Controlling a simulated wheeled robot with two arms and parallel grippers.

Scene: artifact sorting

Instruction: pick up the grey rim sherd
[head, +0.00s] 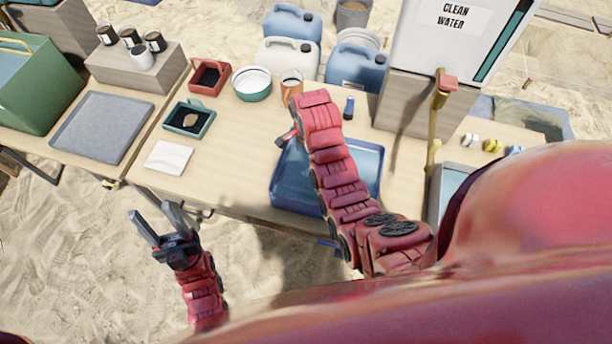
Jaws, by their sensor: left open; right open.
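I cannot make out a grey rim sherd in the head view. A small tan piece (190,120) lies on the dark lining of a green-rimmed tray (205,132) on the table. My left gripper (151,211) is open and empty, off the table's front edge over the sand. My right arm reaches across a blue tray (285,198) and hides much of its inside. Only a bit of my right gripper (284,140) shows beside the arm, near the blue tray's back left corner; its fingers are mostly hidden.
A red tray (222,88), green-rimmed bowl (240,91), orange cup (291,99) and blue bottle (349,108) stand behind. A white cloth (168,171) lies left. Water jugs (288,62) and a clean-water tank (440,60) stand beyond. Bare tabletop lies between cloth and blue tray.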

